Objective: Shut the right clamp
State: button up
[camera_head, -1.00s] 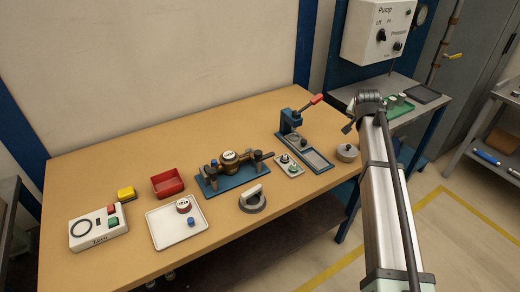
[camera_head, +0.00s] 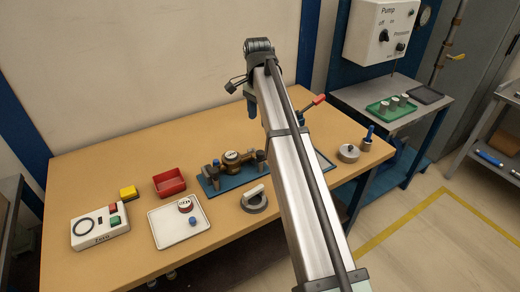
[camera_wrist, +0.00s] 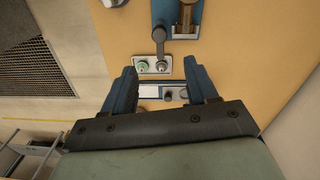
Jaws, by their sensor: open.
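The test fixture is a blue base (camera_head: 229,182) holding a brass meter with a white round dial (camera_head: 232,157). The right clamp (camera_head: 260,157) shows as a dark post at the base's right end; my arm hides its lever in the head view. In the wrist view a dark lever (camera_wrist: 158,36), apparently the right clamp's, sticks out past the blue base beside the brass pipe (camera_wrist: 186,15). The left clamp (camera_head: 213,170) stands at the other end. My gripper (camera_wrist: 160,66) is open and empty, above the bench and short of the lever, which lies ahead of its fingertips.
A small tray (camera_wrist: 138,72) with green and grey fittings lies between lever and fingers. A press with a red handle (camera_head: 318,100) is mostly behind my arm. A ring with a pale handle (camera_head: 254,198), white tray (camera_head: 160,240) and red bin (camera_head: 169,182) stand nearby.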

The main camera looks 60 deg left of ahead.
aim_at(260, 152)
jog(key=f, duration=1.3)
jog(key=shift+d+f, duration=0.25)
jog(key=shift+f, duration=0.1)
jog(key=shift+c, duration=0.4)
jog(key=c, duration=1)
